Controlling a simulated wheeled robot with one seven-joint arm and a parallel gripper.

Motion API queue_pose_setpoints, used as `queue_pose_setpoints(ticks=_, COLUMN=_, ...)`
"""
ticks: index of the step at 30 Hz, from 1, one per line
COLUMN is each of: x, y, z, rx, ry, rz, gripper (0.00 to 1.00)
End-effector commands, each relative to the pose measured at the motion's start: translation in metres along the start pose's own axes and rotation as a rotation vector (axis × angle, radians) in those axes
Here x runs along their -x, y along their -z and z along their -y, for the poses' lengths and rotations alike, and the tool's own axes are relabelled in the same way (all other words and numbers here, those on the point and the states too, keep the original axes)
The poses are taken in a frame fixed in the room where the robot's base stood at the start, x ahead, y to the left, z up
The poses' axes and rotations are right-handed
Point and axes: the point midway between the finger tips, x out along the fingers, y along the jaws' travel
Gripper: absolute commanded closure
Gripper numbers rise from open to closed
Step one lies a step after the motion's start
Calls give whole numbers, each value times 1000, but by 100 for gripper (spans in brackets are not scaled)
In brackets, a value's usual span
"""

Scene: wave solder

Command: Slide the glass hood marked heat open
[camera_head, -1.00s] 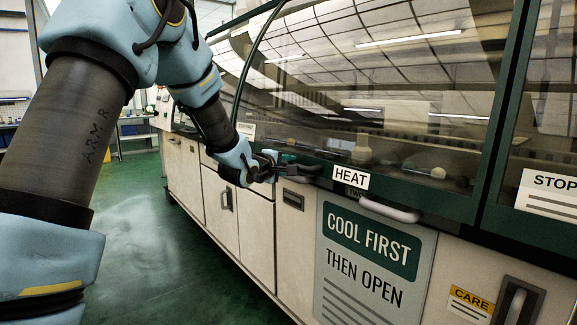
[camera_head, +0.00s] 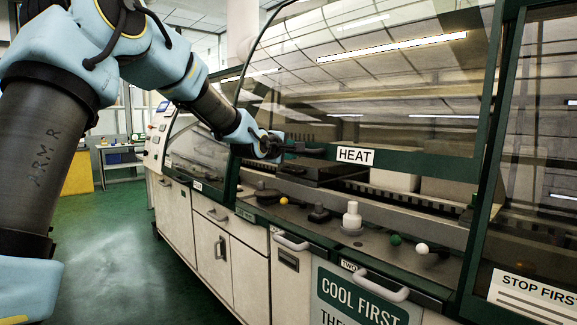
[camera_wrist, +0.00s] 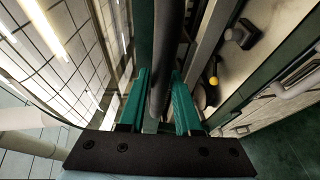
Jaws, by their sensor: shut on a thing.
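The glass hood (camera_head: 390,100) marked HEAT (camera_head: 355,156) stands raised in the head view, with a gap between its green bottom rail and the machine's deck. My gripper (camera_head: 290,148) is at the left part of that rail, beside the label. In the wrist view my gripper's green fingers (camera_wrist: 162,100) are shut on a dark bar, the hood's handle (camera_wrist: 160,85), which runs between them. The far end of the handle is not clear in the head view.
A fixed-looking STOP FIRST panel (camera_head: 535,292) stands at right. Green floor (camera_head: 120,250) is clear at left.

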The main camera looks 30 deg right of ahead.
Motion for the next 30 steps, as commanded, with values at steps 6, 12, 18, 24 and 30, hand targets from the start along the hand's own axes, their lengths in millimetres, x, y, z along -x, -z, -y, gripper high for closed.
queue_pose_setpoints(ticks=6, x=7, y=4, z=-74, rx=-1, ry=-8, rz=-3, gripper=100)
queue_pose_setpoints(ticks=12, x=10, y=6, z=-108, rx=-2, ry=-8, rz=-3, gripper=100)
queue_pose_setpoints(ticks=18, x=11, y=5, z=-122, rx=-1, ry=-6, rz=-2, gripper=100)
queue_pose_setpoints(ticks=24, x=11, y=5, z=-124, rx=-2, ry=-5, rz=-2, gripper=100)
queue_pose_setpoints(ticks=30, x=11, y=5, z=-124, rx=-2, ry=-4, rz=-2, gripper=100)
